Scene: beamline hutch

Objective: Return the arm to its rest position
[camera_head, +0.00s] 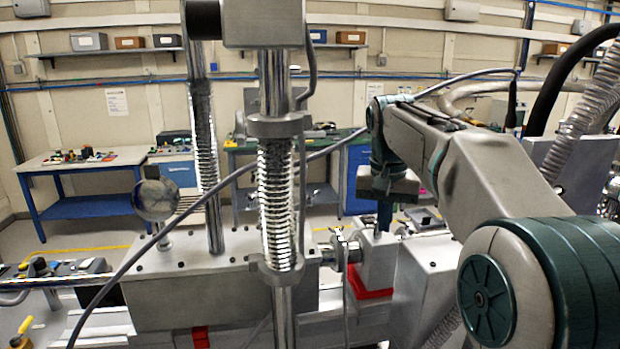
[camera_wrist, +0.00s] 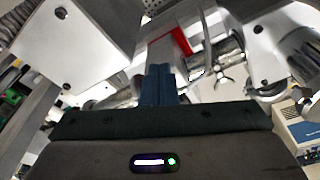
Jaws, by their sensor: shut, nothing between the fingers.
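My arm reaches in from the right of the head view and bends down at its wrist. My gripper (camera_head: 384,222) hangs downward, its dark blue fingers just above or in front of a light grey metal block (camera_head: 377,262) with a red base. I cannot tell whether the fingers touch the block. In the wrist view my gripper's fingers (camera_wrist: 158,70) are together with nothing between them. A grey block with a red strip (camera_wrist: 180,42) lies beyond them.
A metal housing (camera_head: 215,285) with upright bellows columns (camera_head: 278,190) stands left of my gripper. A thin cable (camera_head: 235,175) crosses the view. A silver box (camera_head: 428,275) stands close right. Blue-framed benches (camera_head: 85,207) stand at the back wall.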

